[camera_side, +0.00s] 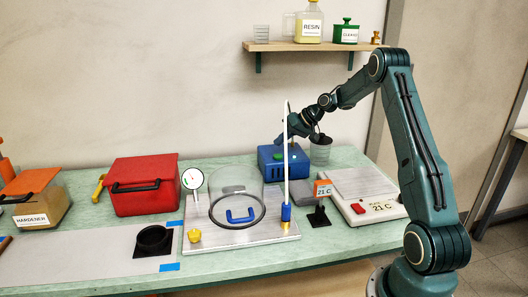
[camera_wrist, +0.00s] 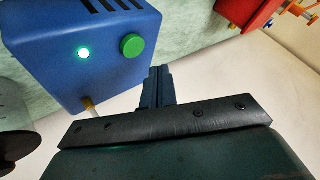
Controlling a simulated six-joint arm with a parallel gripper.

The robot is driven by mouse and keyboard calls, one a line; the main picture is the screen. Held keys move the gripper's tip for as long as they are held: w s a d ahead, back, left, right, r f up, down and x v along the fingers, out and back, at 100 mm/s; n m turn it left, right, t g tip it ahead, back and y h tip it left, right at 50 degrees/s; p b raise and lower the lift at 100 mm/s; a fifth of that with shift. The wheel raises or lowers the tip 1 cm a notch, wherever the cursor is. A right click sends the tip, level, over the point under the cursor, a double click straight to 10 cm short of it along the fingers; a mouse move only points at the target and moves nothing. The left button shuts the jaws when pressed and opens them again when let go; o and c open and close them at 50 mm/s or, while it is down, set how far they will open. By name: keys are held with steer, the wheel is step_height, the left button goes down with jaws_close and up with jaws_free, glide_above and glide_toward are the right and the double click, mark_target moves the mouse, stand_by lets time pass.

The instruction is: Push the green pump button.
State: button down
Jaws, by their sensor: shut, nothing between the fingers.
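The blue pump box (camera_side: 270,170) stands at the back of the bench in the side view, and it fills the upper left of the wrist view (camera_wrist: 60,30). Its round green button (camera_wrist: 132,45) sticks out from the face, beside a small glowing green light (camera_wrist: 84,52). My gripper (camera_wrist: 158,70) is shut and empty, with its fingertips below and right of the button in the wrist view. In the side view my gripper (camera_side: 283,142) is just above the pump. I cannot tell whether the tips touch it.
A tall white upright (camera_side: 287,150) stands in front of the pump. A red toolbox (camera_side: 145,190) stands further left.

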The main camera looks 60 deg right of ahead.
mark_target(280, 157)
steer(key=shift+r, duration=1.45)
steer(key=shift+a, duration=0.1)
steer(key=shift+a+r, duration=0.2)
steer(key=s+a+r+n+g+h, duration=0.1)
steer(key=s+a+r, duration=0.25)
steer(key=a, duration=0.45)
steer(key=s+a+r+n+g, duration=0.1)
steer(key=s+a+r, duration=0.2)
steer(key=a+r, duration=0.3)
steer(key=s+a+r+n+h, duration=0.1)
steer(key=s+a+r, duration=0.2)
steer(key=a, duration=0.6)
steer(key=s+a+f, duration=0.1)
steer(key=s+a, duration=0.2)
steer(key=s, duration=0.4)
steer(key=s+a+n, duration=0.1)
steer(key=s+a, duration=0.2)
steer(key=s, duration=0.4)
steer(key=s+a+f+g+h, duration=0.1)
steer(key=s+a, duration=0.2)
steer(key=s, duration=0.5)
steer(key=shift+f+n, duration=0.3)
steer(key=shift+n, duration=0.1)
